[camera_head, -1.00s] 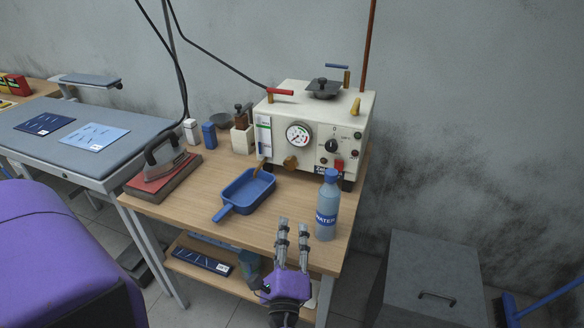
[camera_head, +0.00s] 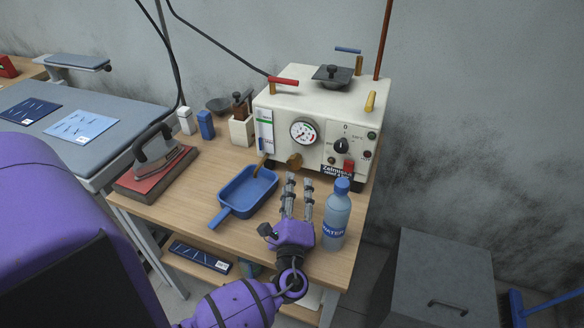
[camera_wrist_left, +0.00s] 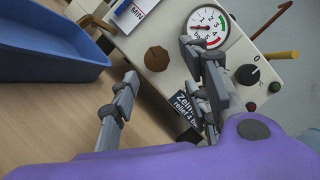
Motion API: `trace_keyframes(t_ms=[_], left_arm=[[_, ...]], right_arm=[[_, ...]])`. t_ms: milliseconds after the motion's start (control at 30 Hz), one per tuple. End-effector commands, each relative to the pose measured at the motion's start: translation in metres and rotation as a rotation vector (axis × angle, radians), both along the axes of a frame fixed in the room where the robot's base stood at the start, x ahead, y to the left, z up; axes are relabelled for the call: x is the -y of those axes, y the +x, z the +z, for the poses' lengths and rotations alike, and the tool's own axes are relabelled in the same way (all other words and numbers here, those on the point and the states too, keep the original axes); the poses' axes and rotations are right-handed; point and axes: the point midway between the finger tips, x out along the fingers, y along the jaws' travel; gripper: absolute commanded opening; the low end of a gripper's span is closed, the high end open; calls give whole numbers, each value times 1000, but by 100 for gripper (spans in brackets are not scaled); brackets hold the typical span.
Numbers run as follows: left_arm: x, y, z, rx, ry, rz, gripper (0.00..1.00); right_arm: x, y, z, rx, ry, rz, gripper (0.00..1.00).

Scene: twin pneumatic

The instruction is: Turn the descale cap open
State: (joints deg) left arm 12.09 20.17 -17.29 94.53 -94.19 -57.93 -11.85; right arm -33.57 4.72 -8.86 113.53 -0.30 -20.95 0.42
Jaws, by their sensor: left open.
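The descale cap appears to be the brass knob (camera_head: 294,160) low on the front of the cream boiler (camera_head: 285,113), below the pressure gauge. In the left wrist view this brass knob (camera_wrist_left: 157,58) shows ahead, between the directions of the two fingers, and nothing touches it. My left gripper (camera_head: 299,181) is open and empty, fingers pointing at the boiler, a little in front of and below the knob. In the left wrist view one finger is left of the knob and the other right, near the gauge. My right gripper is not in view.
A blue tray (camera_head: 221,205) lies just left of my gripper. A water bottle (camera_head: 335,215) stands close on its right. An iron (camera_head: 155,150) rests at the table's left. A dial (camera_head: 341,146) and red switch (camera_head: 348,167) sit right of the knob.

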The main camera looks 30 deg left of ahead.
Motion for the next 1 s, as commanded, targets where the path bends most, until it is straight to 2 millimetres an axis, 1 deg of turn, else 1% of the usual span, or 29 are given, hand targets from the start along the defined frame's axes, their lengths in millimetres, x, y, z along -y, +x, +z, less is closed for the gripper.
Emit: trace_keyframes(t_ms=[33, 100, 200, 333, 533, 800, 833, 1000], left_arm=[[-6, 12, 5, 6, 5, 1, 43], [-15, 24, 5, 5, 3, 1, 43], [-25, 40, 5, 5, 3, 1, 43], [-35, 56, 3, 2, 1, 1, 43], [-42, 66, 5, 2, 0, 0, 43], [-43, 66, 2, 0, 0, 0, 43], [-43, 66, 2, 0, 0, 0, 42], [-43, 66, 2, -1, 1, 0, 20]], right_arm=[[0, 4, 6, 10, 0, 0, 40], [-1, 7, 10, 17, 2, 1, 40], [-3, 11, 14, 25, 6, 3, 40], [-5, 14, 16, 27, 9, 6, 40], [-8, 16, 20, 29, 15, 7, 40], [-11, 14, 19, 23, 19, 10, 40], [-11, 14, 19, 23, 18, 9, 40], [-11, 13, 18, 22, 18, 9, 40]])
